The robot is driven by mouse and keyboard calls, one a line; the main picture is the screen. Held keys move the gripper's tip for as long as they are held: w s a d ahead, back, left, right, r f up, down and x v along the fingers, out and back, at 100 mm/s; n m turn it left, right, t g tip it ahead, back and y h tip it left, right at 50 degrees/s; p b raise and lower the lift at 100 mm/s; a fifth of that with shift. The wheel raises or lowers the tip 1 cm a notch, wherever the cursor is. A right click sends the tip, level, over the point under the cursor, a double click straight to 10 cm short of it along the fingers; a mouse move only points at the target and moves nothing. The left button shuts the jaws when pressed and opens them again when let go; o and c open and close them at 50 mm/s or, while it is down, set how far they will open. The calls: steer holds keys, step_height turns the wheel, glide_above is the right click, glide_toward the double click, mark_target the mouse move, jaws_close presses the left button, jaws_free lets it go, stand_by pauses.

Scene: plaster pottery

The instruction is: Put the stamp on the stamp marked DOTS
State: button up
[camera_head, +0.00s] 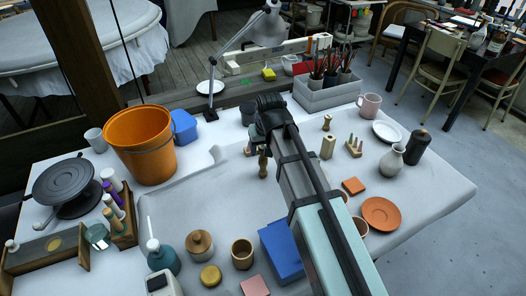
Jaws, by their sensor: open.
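My gripper (259,143) is at the far end of my arm, over the middle of the cloth-covered table. It is open, and its fingers are small and partly hidden by my own arm. A small turned wooden piece (263,163), like a stamp handle, stands upright just below the gripper; I cannot tell whether they touch. Another turned wooden piece (327,122) stands to the right of my arm. A pale wooden block (328,147) and a pronged wooden piece (354,148) stand near it. No DOTS marking is readable, so I cannot tell which piece bears it.
An orange bucket (140,143) stands at the left and a grey tool crate (328,94) at the back. A blue box (280,250) lies beside my arm. Jars, a terracotta saucer (381,213) and a vase (392,160) stand around. The cloth left of centre is clear.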

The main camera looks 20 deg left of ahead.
steer(key=v, duration=0.9)
